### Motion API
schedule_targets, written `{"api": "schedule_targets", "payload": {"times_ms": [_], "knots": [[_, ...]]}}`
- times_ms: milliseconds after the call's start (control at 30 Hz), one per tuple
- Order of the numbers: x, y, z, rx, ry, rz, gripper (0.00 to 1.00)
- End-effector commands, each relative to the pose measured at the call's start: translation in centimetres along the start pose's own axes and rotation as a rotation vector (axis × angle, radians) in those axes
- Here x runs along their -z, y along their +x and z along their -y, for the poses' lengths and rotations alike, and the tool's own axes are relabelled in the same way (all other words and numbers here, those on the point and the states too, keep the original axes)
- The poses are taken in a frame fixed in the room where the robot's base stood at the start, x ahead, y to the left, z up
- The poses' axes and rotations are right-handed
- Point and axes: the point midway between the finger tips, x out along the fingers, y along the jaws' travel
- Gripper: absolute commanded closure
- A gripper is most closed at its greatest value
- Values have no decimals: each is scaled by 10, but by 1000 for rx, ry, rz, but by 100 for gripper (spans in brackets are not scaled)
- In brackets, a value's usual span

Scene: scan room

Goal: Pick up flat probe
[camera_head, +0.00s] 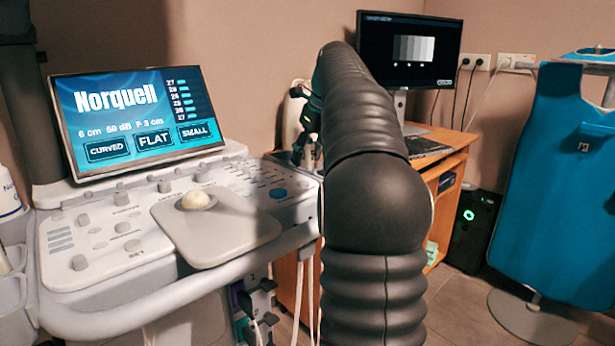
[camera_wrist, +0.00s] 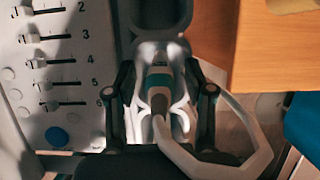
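In the wrist view, a probe (camera_wrist: 158,79) with a teal band and a brownish lower part sits in a pale holder (camera_wrist: 182,122) on the side of the ultrasound console. Its white cable (camera_wrist: 190,163) loops down and to the right. I cannot tell from its shape whether it is the flat one. My gripper (camera_wrist: 159,72) is open, with one finger on each side of the probe and visible gaps between. In the head view my dark arm hides most of the gripper and the holder.
The console panel (camera_head: 120,235) with sliders and its screen (camera_head: 137,115) are on the left. A wooden desk (camera_head: 445,165) with a monitor (camera_head: 408,50) is behind on the right; its edge lies close to the holder. A blue apron (camera_head: 555,165) hangs at far right.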

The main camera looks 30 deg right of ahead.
Motion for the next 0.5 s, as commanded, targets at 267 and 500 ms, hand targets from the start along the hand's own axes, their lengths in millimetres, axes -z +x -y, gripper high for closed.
{"api": "schedule_targets", "payload": {"times_ms": [267, 500], "knots": [[0, 0, 0, 0, 0, 0, 100], [0, -1, 0, 0, 0, 1, 100]]}}
